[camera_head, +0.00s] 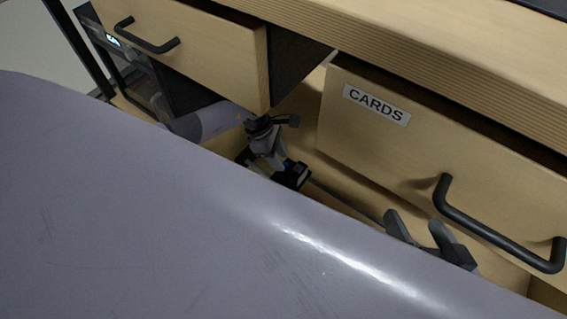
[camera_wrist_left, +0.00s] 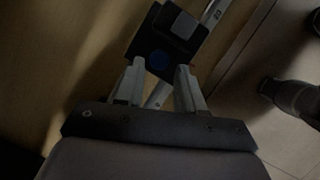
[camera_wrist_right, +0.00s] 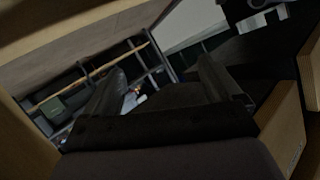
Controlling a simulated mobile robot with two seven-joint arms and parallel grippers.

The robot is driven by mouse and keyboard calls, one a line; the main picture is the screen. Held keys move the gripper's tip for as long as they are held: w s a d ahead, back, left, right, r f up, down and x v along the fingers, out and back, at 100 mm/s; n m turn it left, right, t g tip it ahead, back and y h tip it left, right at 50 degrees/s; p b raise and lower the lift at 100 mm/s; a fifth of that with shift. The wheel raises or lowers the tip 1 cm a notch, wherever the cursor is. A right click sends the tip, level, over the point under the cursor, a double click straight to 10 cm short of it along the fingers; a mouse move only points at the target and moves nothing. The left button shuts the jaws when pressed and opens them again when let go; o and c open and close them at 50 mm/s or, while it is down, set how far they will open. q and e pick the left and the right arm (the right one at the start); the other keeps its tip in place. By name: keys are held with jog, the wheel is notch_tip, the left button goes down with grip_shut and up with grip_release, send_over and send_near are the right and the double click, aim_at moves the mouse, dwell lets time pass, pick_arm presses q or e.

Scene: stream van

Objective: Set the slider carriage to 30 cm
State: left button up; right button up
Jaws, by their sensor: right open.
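The slider carriage (camera_head: 292,175) is a small black block on a thin rail between the two drawers, in the head view. In the left wrist view the carriage (camera_wrist_left: 163,42) shows a blue disc. The light rail (camera_wrist_left: 213,13) with markings runs past it; the figures are too small to read. My left gripper (camera_head: 275,152) is at the carriage, and its fingertips (camera_wrist_left: 160,70) stand apart on either side of the blue disc. I cannot tell whether they grip it. My right gripper (camera_head: 420,232) is open and empty near the front of the right drawer.
A wooden drawer (camera_head: 190,40) with a black handle is at the left. A drawer labelled CARDS (camera_head: 400,140) with a black handle (camera_head: 490,232) is at the right. The wooden counter (camera_head: 450,50) overhangs both. A large grey surface fills the lower head view.

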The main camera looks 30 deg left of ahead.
pick_arm(q)
jog(key=shift+b+x, duration=0.35)
jog(key=shift+x, duration=0.75)
jog(key=shift+w+f, duration=0.1)
jog(key=shift+f, duration=0.05)
pick_arm(e)
jog(key=shift+d+f, duration=0.1)
jog(key=shift+d, duration=0.25)
pick_arm(q)
grip_shut()
jog(key=s+d, duration=0.1)
jog(key=d, duration=0.5)
jog(key=s+d, duration=0.1)
jog(key=d, duration=0.6)
jog(key=s+d, duration=0.1)
jog(key=d, duration=0.6)
jog(key=shift+p, duration=0.3)
pick_arm(e)
jog(key=shift+a+f, duration=0.1)
jog(key=shift+a, duration=0.1)
jog(key=shift+s, duration=0.1)
